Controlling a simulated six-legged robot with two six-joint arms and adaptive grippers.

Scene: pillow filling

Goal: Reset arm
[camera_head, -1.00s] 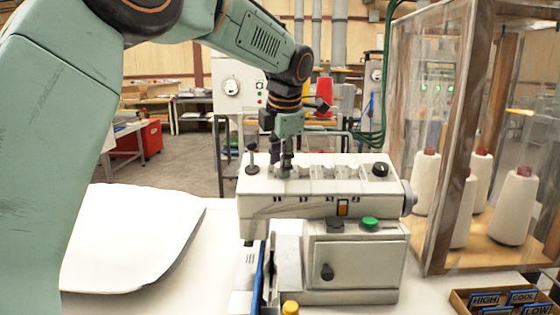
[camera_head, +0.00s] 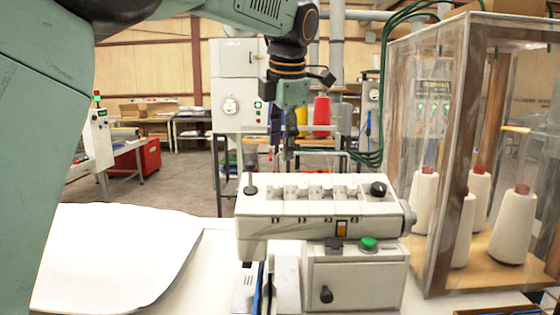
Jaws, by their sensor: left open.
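My left gripper (camera_head: 288,147) hangs at the end of the green arm, fingers pointing down, above the back of the white sewing machine (camera_head: 318,222). It is open and holds nothing that I can see. A clear gap shows between its fingertips and the machine's top. The machine has a row of dials on top, a black knob, a green button (camera_head: 369,243) and a small lit orange switch. My right gripper is not in view.
A white pillow cover (camera_head: 115,258) lies flat on the table at left. A transparent cabinet (camera_head: 462,150) with several white thread cones (camera_head: 425,200) stands close at the right of the machine. A red cone (camera_head: 321,115) stands behind.

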